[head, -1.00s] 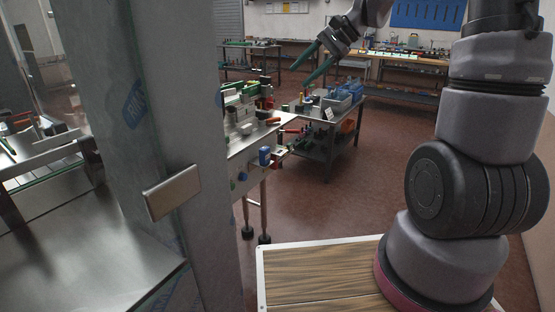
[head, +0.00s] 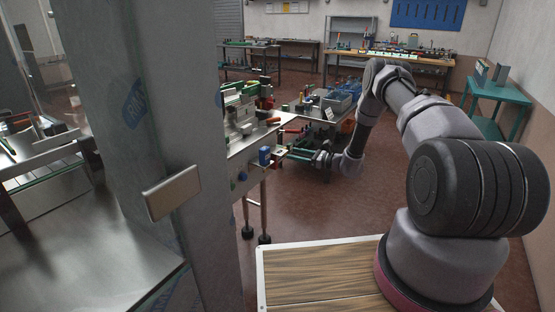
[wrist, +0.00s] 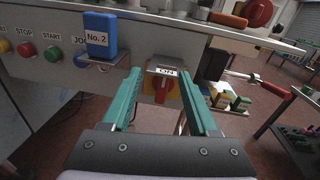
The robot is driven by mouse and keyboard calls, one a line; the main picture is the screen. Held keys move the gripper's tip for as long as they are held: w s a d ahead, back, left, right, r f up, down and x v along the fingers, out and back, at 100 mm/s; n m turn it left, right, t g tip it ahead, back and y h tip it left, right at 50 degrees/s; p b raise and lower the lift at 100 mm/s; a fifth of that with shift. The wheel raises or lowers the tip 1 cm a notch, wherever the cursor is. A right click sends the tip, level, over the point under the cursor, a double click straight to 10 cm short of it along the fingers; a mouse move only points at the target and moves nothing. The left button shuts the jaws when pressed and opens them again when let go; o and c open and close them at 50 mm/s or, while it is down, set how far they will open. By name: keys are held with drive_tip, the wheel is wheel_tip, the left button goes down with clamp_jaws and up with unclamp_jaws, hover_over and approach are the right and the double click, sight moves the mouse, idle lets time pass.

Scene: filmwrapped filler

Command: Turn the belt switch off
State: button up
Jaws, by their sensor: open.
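The belt switch (wrist: 163,88) is a red rotary knob on a yellow plate on the front of the machine panel, with an "ON" label above it in the wrist view. Its handle stands roughly upright. In the head view the switch (head: 279,154) is small at the panel's right end. My gripper (wrist: 159,72) is open, its teal fingers pointing at the panel, one on each side of the switch. In the head view my gripper (head: 298,153) is just right of the switch. I cannot tell whether the fingers touch the knob.
A blue box marked "No. 2" (wrist: 100,36) sits left of the switch. Further left are a green start button (wrist: 52,53) and a red stop button (wrist: 25,50). A red-handled tool (wrist: 275,90) juts out at right. A grey post (head: 150,130) stands at left.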

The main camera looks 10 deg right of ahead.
drive_tip(key=m+t, duration=0.1)
drive_tip(key=m, duration=0.1)
approach(277, 158)
drive_tip(key=shift+h, duration=0.4)
drive_tip(key=x, duration=0.9)
drive_tip(key=shift+w+a+r, duration=0.2)
drive_tip(key=shift+a+r, duration=0.15)
drive_tip(key=shift+a, duration=0.05)
clamp_jaws()
